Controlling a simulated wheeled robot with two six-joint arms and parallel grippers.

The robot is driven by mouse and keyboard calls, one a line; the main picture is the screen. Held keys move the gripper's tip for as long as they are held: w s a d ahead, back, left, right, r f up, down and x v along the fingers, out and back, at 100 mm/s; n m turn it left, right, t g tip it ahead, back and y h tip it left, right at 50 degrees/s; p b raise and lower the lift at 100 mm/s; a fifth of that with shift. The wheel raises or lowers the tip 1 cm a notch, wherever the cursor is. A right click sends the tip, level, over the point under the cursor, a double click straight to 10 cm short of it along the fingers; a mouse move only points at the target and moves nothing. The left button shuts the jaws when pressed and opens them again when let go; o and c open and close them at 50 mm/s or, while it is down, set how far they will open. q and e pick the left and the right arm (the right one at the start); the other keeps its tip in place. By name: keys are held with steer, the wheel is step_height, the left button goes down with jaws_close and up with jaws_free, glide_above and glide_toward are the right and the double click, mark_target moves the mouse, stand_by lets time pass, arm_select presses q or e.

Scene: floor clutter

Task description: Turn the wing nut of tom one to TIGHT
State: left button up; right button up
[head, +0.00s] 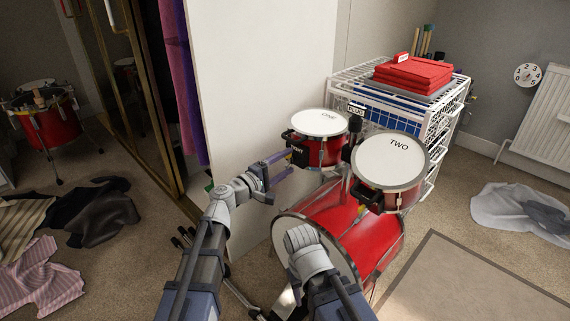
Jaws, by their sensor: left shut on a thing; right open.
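Tom two (390,159) stands just right of tom one. A white wire rack (446,112) with folded red cloth (413,73) is behind. A white panel (262,60) rises behind my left arm. Clothes lie on the floor at left, and a mat (470,280) lies front right.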

arm_select(q)
steer(key=shift+m, duration=0.3)
stand_by(0.4)
steer(key=o, duration=1.4)
steer(key=shift+v, duration=3.9)
